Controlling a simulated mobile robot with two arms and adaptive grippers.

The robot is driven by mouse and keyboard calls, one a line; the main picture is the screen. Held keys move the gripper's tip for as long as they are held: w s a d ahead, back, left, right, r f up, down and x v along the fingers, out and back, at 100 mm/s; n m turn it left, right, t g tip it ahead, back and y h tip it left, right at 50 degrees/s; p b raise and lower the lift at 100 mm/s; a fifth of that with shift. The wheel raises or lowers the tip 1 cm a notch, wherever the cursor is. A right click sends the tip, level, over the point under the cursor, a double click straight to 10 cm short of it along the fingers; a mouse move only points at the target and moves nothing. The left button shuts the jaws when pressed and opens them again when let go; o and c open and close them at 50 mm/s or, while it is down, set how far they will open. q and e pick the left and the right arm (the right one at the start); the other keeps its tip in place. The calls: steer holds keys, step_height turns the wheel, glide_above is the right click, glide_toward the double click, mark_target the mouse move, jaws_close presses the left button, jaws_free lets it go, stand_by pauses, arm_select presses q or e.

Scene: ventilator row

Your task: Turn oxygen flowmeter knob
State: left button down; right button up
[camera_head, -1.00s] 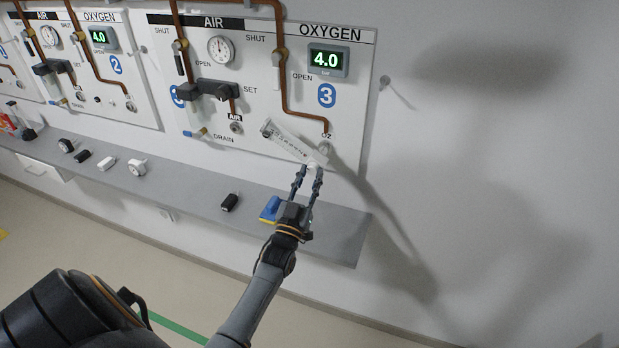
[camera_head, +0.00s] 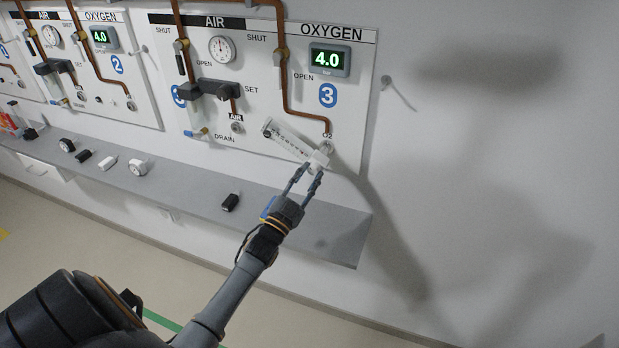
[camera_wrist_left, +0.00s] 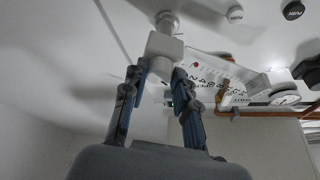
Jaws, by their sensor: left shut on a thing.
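My left gripper (camera_head: 308,175) is just below the block. Its two fingers are shut on the pale knob (camera_wrist_left: 158,72) under the block, between the fingertips in the left wrist view. The fingers partly hide the knob. My right gripper is not in view.
The oxygen display (camera_head: 328,60) reads 4.0. A grey shelf (camera_head: 335,235) runs below the panels, holding a black fitting (camera_head: 230,202) and several small parts farther left. A blue object is mostly hidden behind my left gripper.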

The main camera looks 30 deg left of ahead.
arm_select(q)
steer(key=m, duration=0.2)
steer(key=m+h, duration=0.1)
steer(key=m, duration=0.1)
steer(key=m+g+h+p, duration=0.1)
steer(key=m, duration=0.1)
steer(key=shift+a+r, duration=0.2)
steer(key=shift+r, duration=0.05)
steer(key=shift+r+m+g+h+p, duration=0.1)
steer(key=shift+m+g+h+p, duration=0.3)
steer(key=shift+m, duration=0.7)
steer(key=shift+m+g+h+p, duration=0.3)
steer(key=shift+m+g, duration=0.2)
steer(key=shift+m, duration=0.6)
steer(key=c, duration=1)
jaws_free()
steer(key=shift+s, duration=0.1)
steer(key=s, duration=0.4)
steer(key=s+a+f, duration=0.1)
steer(key=s, duration=0.6)
steer(key=shift+s+a+f, duration=0.25)
steer(key=shift+s+a, duration=0.1)
steer(key=shift+s, duration=0.05)
